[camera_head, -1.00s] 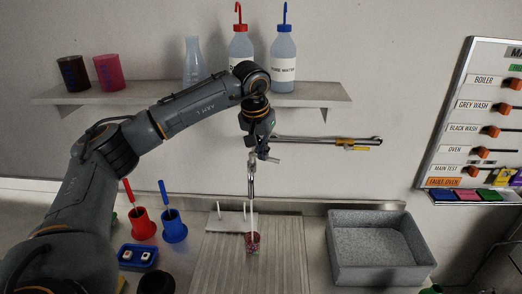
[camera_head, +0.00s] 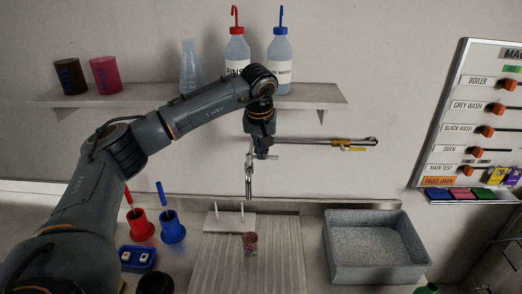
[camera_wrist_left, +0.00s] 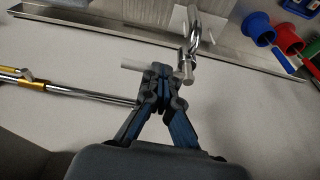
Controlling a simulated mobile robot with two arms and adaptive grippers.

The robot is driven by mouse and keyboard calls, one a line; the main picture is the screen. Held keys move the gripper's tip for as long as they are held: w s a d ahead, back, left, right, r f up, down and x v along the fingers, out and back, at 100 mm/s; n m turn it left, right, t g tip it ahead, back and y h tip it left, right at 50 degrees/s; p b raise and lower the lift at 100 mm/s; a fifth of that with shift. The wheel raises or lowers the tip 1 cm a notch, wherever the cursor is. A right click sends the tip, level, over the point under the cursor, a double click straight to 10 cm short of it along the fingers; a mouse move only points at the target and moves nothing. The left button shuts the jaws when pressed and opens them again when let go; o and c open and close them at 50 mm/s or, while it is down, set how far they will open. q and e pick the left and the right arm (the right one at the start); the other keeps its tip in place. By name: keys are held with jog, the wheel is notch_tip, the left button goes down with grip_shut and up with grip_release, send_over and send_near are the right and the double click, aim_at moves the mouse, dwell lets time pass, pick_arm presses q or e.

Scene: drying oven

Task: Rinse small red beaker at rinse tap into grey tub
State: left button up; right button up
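The small red beaker (camera_head: 250,244), speckled in look, stands upright on the ribbed draining board below the rinse tap's spout (camera_head: 250,180). The grey tub (camera_head: 420,236) sits to its right, apart from it. My left gripper (camera_head: 262,152) is up at the tap, well above the beaker. In the left wrist view its fingers (camera_wrist_left: 162,78) are together at a pale lever (camera_wrist_left: 134,66), beside the chrome spout (camera_wrist_left: 190,48); they look shut on that lever. Whether water runs cannot be made out. My right gripper is not in view.
A pipe with a brass part (camera_head: 345,142) runs right from the tap. A small pegged rack (camera_head: 230,222) stands behind the beaker. Red (camera_head: 140,226) and blue (camera_head: 172,228) holders stand left. A shelf (camera_head: 190,96) with bottles and cups hangs above. The draining board (camera_head: 285,255) is mostly clear.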

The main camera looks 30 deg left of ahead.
pick_arm(q)
jog(key=o, duration=0.5)
jog(key=shift+s+f, duration=0.1)
jog(key=shift+f, duration=0.25)
jog(key=shift+a, duration=0.1)
jog(key=shift+w+r, duration=0.1)
jog(key=shift+w, duration=0.1)
